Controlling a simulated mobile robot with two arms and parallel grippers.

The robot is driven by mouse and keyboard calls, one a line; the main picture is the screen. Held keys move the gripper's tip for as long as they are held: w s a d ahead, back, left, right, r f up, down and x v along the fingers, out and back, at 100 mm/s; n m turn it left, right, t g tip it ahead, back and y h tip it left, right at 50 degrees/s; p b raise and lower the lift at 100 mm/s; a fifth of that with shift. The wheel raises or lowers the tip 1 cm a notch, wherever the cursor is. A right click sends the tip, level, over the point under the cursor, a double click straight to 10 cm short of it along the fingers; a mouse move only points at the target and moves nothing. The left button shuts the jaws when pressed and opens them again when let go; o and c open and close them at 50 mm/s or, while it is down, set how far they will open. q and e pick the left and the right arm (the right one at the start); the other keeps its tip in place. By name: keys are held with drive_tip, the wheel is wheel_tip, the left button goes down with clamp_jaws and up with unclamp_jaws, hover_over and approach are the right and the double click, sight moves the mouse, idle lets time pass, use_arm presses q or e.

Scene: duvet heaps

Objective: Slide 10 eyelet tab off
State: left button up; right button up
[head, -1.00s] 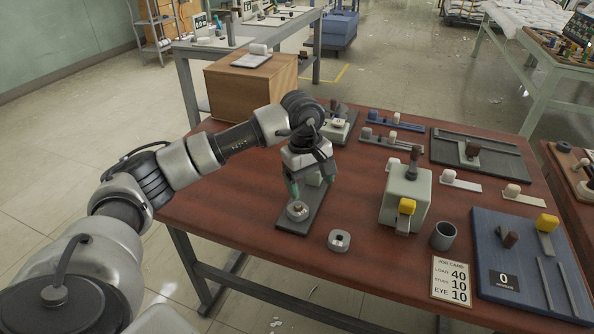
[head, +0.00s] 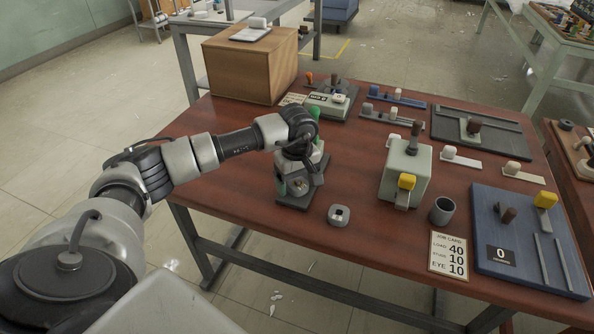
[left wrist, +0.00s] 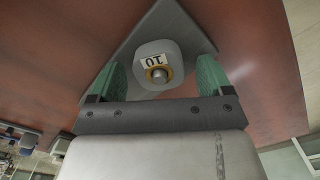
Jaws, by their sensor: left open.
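The eyelet tab marked 10 (left wrist: 155,49) is a rounded pale grey block with a brass ring around a peg tip. In the head view it (head: 298,185) sits on a dark grey stand (head: 291,203) near the table's front left edge. My left gripper (head: 298,187) is open, with its green fingers low over the stand. In the left wrist view the gripper (left wrist: 160,75) has one finger on each side of the tab, with gaps visible between. The tab's lower sides are hidden. My right gripper is not in view.
A loose grey tab (head: 339,215) lies right of the stand. A pale green press (head: 404,175) with a yellow lever, a grey cup (head: 441,210), a job card (head: 449,255) and a blue board (head: 524,245) stand further right. A wooden box (head: 250,70) is behind.

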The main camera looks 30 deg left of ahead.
use_arm(q)
drive_tip(key=shift+f, duration=0.1)
drive_tip(key=c, duration=1.1)
drive_tip(key=shift+o, duration=0.2)
drive_tip(key=shift+r+p, duration=1.75)
drive_tip(key=shift+r, duration=1.1)
